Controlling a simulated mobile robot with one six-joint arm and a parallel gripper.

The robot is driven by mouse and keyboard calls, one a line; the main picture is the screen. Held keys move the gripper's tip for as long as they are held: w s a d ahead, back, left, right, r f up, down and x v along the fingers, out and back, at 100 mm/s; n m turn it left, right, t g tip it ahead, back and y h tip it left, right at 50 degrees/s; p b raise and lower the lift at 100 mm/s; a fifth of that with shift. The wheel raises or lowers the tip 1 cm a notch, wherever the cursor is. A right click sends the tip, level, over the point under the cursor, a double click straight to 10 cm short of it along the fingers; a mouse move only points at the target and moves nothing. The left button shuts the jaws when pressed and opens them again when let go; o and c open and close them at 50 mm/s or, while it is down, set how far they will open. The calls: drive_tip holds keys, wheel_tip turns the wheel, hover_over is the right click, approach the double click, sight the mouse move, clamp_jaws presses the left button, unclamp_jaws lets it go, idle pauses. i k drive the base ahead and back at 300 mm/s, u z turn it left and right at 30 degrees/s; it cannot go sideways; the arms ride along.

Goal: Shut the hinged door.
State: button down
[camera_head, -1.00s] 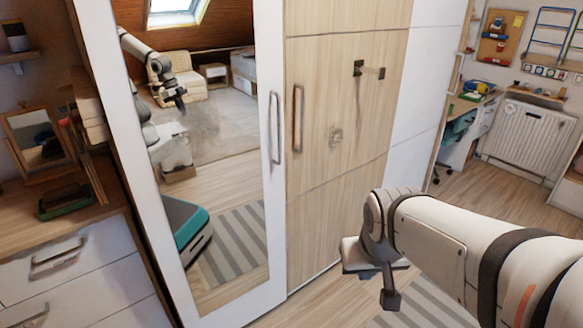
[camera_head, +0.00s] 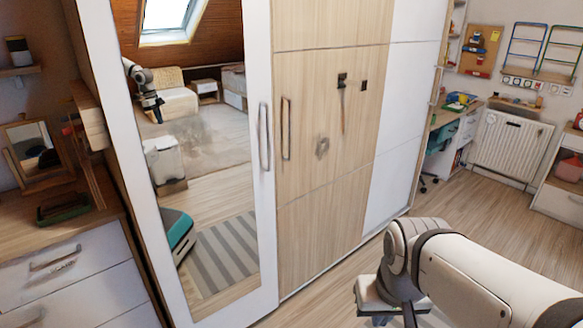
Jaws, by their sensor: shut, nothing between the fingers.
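A tall wardrobe has a white-framed mirror door (camera_head: 217,240) at left, with a long vertical handle (camera_head: 264,136) near its right edge. Beside it is a wood-grain panel (camera_head: 313,215) with its own vertical handle (camera_head: 286,128). Both look shut or nearly flush with the front; I cannot tell which is the hinged door or whether a small gap is left. My gripper (camera_head: 390,312) is low at the bottom edge, in front of the wardrobe and apart from it. It looks shut and empty, with its tips partly cut off by the frame.
A chest of drawers (camera_head: 70,285) stands at left with a small mirror (camera_head: 33,150) on top. White panels (camera_head: 398,140) continue the wardrobe to the right. A radiator (camera_head: 507,145) and desk are at the back right. The wooden floor (camera_head: 470,215) between is clear.

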sight(184, 86)
drive_tip(key=z, duration=0.2)
drive_tip(key=i, duration=0.95)
drive_tip(key=z, duration=0.15)
